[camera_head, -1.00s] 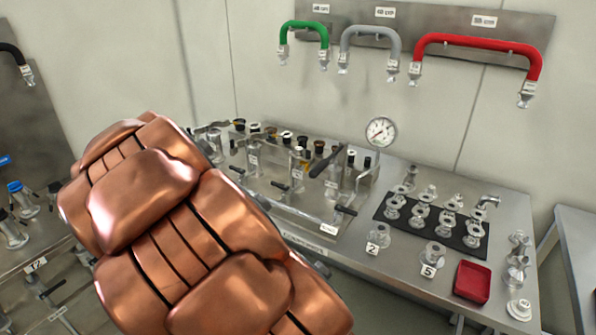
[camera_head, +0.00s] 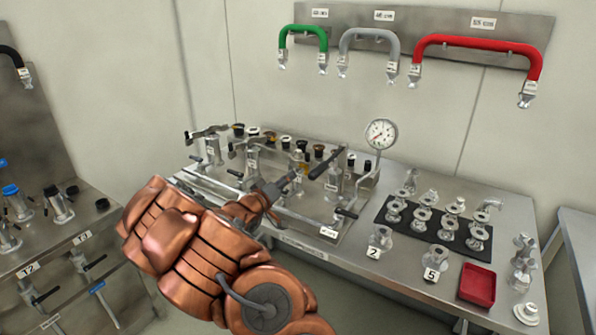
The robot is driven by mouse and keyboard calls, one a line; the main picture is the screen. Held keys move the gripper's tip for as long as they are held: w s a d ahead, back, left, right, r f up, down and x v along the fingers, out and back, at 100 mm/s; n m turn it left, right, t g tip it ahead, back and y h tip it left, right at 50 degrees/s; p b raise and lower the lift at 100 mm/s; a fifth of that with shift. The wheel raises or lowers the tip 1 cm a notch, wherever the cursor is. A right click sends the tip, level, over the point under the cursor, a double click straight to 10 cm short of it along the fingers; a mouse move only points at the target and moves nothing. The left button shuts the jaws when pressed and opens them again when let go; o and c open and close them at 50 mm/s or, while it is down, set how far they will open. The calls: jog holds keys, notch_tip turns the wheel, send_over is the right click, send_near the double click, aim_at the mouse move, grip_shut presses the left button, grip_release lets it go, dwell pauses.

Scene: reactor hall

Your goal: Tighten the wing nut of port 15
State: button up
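My copper-coloured arm reaches in from the bottom, and my dark gripper (camera_head: 286,184) is at its far end, over the front of the manifold on the steel bench (camera_head: 345,260). The gripper is small and overlaps the metal fittings behind it, so I cannot tell whether its fingers are open, shut or touching anything. Several ports with clamps and black or gold caps stand in rows on the manifold (camera_head: 300,212). Their small labels are not legible, so I cannot pick out port 15 or its wing nut.
A pressure gauge (camera_head: 381,134) stands at the manifold's right end. A black mat (camera_head: 452,238) with several metal fittings and a red tray (camera_head: 477,284) lie to the right. Green (camera_head: 303,30), grey (camera_head: 371,32) and red (camera_head: 478,43) hoses hang on the wall. Another bench (camera_head: 60,255) stands left.

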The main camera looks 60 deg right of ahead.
jog(key=d+p, duration=0.2)
jog(key=d, duration=0.5)
jog(key=shift+w+d, duration=0.2)
jog(key=shift+w, duration=0.05)
jog(key=shift+c, duration=0.2)
grip_shut()
dwell(0.4)
